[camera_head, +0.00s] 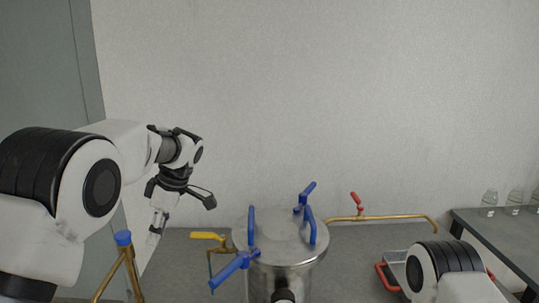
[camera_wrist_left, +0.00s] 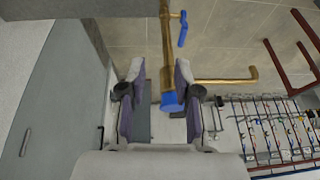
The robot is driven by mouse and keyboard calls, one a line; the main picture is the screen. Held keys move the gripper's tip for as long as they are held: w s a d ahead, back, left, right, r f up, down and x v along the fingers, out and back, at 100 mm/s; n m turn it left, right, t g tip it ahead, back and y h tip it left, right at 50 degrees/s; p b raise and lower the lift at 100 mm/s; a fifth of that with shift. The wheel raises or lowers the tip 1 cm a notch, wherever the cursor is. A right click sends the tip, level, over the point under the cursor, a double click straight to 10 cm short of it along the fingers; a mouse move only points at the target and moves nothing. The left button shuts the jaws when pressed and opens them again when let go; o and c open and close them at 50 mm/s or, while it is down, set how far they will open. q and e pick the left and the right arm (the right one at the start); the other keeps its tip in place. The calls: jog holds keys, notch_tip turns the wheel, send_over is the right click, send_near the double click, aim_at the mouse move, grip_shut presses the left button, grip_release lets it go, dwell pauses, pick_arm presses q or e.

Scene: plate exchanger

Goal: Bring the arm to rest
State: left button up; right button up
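My left arm reaches in from the left in the head view, bent at the elbow. Its gripper (camera_head: 180,196) hangs in the air left of the steel vessel and above the brass pipe with the blue cap (camera_head: 123,238). In the left wrist view my left gripper (camera_wrist_left: 159,75) has its two purple-padded fingers well apart. A brass pipe (camera_wrist_left: 168,50) with a blue end (camera_wrist_left: 171,103) shows beyond and between the fingers; I see no grip on it. Of my right arm only a white and black link shows at the lower right; its gripper is out of view.
A steel vessel (camera_head: 285,256) with blue clamp handles (camera_head: 240,265) stands in front. A yellow-handled valve (camera_head: 207,236) and a red-handled brass pipe (camera_head: 385,217) flank it. A metal tray with red handles (camera_head: 384,277) and a grey table with glassware (camera_head: 489,203) are at right.

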pick_arm(q)
jog(key=s+f+m+g+h, duration=0.1)
jog(key=s+f+g, duration=0.1)
jog(key=s+f, duration=0.6)
jog(key=s+a+f+m+g, duration=0.15)
jog(key=s+f, duration=0.25)
jog(key=f, duration=0.8)
jog(key=s+f+g+h, duration=0.1)
jog(key=s+f+g, duration=0.3)
jog(key=f, duration=0.6)
jog(key=s+d+f+m+t+h, duration=0.1)
jog(key=s+f+m+t, duration=0.15)
jog(key=s, duration=0.65)
jog(key=s+d+f+m+t+h, duration=0.1)
jog(key=s+f+m, duration=0.3)
jog(key=s, duration=0.4)
jog(key=s+d+f+m+t+h, duration=0.1)
jog(key=s+f+m, duration=0.3)
jog(key=s, duration=0.5)
jog(key=w+m+t, duration=0.2)
jog(key=w+m, duration=0.1)
jog(key=w+m+t, duration=0.2)
jog(key=shift+w+a+r+y, duration=0.1)
jog(key=shift+w+a+y, duration=0.05)
jog(key=shift+a+y, duration=0.15)
pick_arm(e)
jog(key=shift+w+d+f, duration=0.25)
jog(key=shift+w+d, duration=0.05)
jog(key=shift+w, duration=0.2)
